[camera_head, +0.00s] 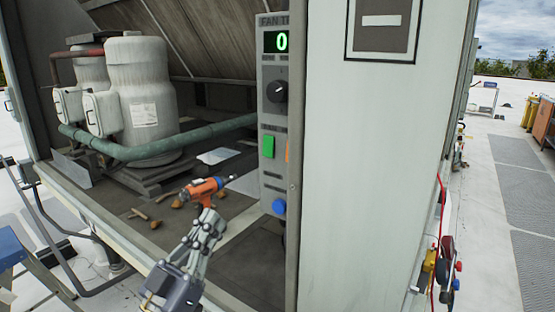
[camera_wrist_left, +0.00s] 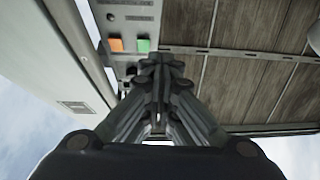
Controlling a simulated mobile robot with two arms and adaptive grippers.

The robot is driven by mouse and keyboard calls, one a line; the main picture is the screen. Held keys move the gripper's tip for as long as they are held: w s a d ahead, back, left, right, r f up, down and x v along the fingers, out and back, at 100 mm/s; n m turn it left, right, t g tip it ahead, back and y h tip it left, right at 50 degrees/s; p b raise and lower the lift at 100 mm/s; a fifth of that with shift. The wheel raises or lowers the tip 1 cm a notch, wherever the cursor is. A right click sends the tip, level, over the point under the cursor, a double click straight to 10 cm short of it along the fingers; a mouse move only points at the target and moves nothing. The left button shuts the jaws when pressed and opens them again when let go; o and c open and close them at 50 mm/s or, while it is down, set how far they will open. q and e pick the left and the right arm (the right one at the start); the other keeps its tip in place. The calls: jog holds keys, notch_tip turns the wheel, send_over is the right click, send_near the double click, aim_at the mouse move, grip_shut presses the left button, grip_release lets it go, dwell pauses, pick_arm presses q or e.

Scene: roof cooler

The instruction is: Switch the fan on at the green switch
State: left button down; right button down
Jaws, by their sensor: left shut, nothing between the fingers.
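The green switch (camera_head: 268,146) is a rectangular button on the narrow grey control panel (camera_head: 272,108) on the cooler's post. It also shows in the left wrist view (camera_wrist_left: 144,46), beside an orange switch (camera_wrist_left: 116,45). Above it are a black knob (camera_head: 277,91) and a display (camera_head: 281,41) reading a green 0. My left gripper (camera_head: 211,216) is shut and empty. In the head view it appears lower and left of the green switch, apart from it. In the wrist view its fingertips (camera_wrist_left: 162,60) appear just below the green switch; the depth between them is unclear. My right gripper is out of view.
A blue knob (camera_head: 279,207) sits low on the panel. An orange and black power tool (camera_head: 203,190) lies inside the cooler behind my left gripper. A grey compressor (camera_head: 140,90) and a green pipe (camera_head: 205,136) stand further in. A blue stepladder (camera_head: 14,250) is at the left.

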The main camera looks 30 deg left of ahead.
pick_arm(q)
jog(key=shift+m+t+h, duration=0.3)
jog(key=shift+m+h, duration=0.3)
jog(key=shift+h, duration=0.3)
jog(key=r, duration=0.1)
jog(key=s+d+r, duration=0.1)
jog(key=d+r, duration=0.1)
jog(key=r, duration=0.1)
jog(key=shift+s+d, duration=0.1)
jog(key=shift+s, duration=0.2)
jog(key=p, duration=0.5)
send_near(268, 140)
notch_tip(268, 140, up, 3)
jog(key=s, duration=0.1)
jog(key=w+p, duration=0.2)
jog(key=w, duration=0.2)
jog(key=shift+w+d+f, duration=0.1)
jog(key=shift+w+d, duration=0.1)
jog(key=shift+w, duration=0.05)
